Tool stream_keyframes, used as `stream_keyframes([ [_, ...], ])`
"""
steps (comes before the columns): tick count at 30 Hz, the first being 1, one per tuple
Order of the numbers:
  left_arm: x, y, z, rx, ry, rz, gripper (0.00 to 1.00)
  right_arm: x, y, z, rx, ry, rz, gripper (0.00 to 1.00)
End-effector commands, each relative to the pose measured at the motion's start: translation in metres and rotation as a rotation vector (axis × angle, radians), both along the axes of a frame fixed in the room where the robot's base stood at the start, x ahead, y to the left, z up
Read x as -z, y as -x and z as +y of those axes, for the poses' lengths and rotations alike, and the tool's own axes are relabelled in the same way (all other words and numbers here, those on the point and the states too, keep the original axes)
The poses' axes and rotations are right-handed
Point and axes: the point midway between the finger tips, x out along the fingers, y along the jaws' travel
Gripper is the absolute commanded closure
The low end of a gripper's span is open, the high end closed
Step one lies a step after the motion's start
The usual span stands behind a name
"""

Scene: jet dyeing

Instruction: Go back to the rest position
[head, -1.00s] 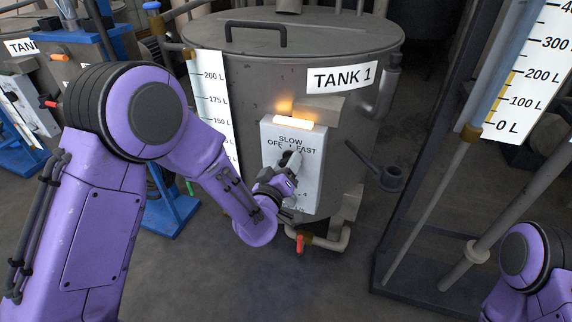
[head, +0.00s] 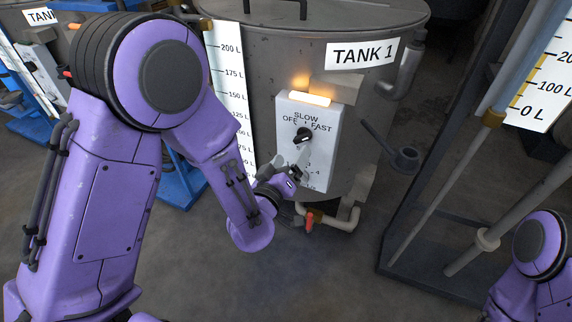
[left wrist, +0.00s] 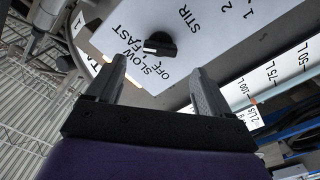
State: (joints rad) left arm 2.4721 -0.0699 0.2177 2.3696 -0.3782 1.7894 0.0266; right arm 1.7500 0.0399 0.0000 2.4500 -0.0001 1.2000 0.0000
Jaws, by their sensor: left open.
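My left gripper (head: 297,172) is open and empty. It is just below and in front of the black stir knob (head: 303,135) on the white control panel (head: 322,157) of Tank 1 (head: 375,110). In the left wrist view the two fingers of the left gripper (left wrist: 158,66) stand wide apart with nothing between them. The knob (left wrist: 160,44) shows beyond them, apart from the fingers. An orange-white lamp (head: 309,98) glows on top of the panel. My right arm shows at the lower right edge, but its gripper is out of view.
A red-handled valve (head: 309,222) and pipe sit low on the tank. A grey handle (head: 403,158) sticks out at the tank's right. A level scale (head: 232,100) stands left of the panel. A dark frame with pipes (head: 485,238) is at right. Open floor lies in front.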

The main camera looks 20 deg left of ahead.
Motion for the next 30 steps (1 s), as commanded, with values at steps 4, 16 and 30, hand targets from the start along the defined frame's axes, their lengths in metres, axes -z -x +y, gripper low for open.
stream_keyframes([
  [4, 0.001, 0.025, 0.001, 0.001, -0.002, 0.001, 0.19, 0.001, 0.000, 0.000, 0.000, 0.000, 0.000, 1.00],
  [16, 0.000, 0.032, 0.001, -0.001, 0.000, 0.000, 0.19, 0.001, 0.000, 0.000, 0.000, 0.000, 0.000, 1.00],
  [30, 0.140, 0.076, 0.051, -0.066, -0.220, 0.537, 0.19, 0.001, 0.000, 0.000, 0.000, 0.000, 0.000, 1.00],
])
